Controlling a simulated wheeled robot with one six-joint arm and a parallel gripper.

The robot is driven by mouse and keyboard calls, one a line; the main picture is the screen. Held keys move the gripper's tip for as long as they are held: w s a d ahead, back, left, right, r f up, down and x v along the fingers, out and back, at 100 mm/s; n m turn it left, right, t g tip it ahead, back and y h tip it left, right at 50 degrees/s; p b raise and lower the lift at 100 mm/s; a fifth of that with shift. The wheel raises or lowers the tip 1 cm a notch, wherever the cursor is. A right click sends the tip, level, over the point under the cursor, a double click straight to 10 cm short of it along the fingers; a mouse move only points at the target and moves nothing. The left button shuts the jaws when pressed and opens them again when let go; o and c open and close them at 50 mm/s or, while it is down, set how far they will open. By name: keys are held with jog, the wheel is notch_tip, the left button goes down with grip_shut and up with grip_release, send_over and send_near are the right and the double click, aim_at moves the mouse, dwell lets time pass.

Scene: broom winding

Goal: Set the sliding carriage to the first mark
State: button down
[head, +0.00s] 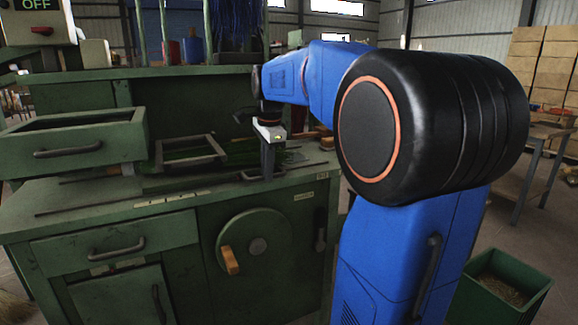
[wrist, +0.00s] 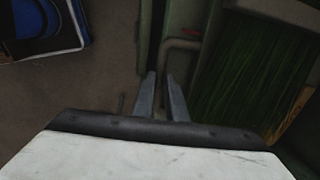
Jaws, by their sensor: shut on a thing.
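My gripper (head: 268,172) points down at the right of the green bench top. In the wrist view its two fingers (wrist: 161,82) are close together at a bent grey-green handle (wrist: 180,44), shut on it. The handle is beside a frame of green bristles (wrist: 245,65), which I take to be the sliding carriage. In the head view my gripper partly hides that spot. Pale mark labels (head: 150,203) lie along the front of the bench top, left of my gripper. Their lettering is too small to read.
A green open box with a handle (head: 75,150) stands at the bench's left. A metal frame (head: 190,152) lies at the middle back. A crank wheel (head: 250,245) is on the bench front. A green bin (head: 500,290) stands on the floor at right.

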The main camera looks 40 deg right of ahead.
jog(key=w+a, duration=0.1)
jog(key=a, duration=0.3)
jog(key=w+a, duration=0.1)
jog(key=a, duration=0.3)
jog(key=w+a, duration=0.1)
jog(key=a, duration=0.3)
jog(key=shift+a, duration=0.35)
jog(key=c, duration=1.8)
grip_release()
jog(key=shift+o, duration=0.2)
jog(key=shift+r, duration=0.1)
jog(key=s+r, duration=0.3)
jog(key=r, duration=1.4)
jog(key=shift+a, duration=0.35)
jog(key=shift+f, duration=0.1)
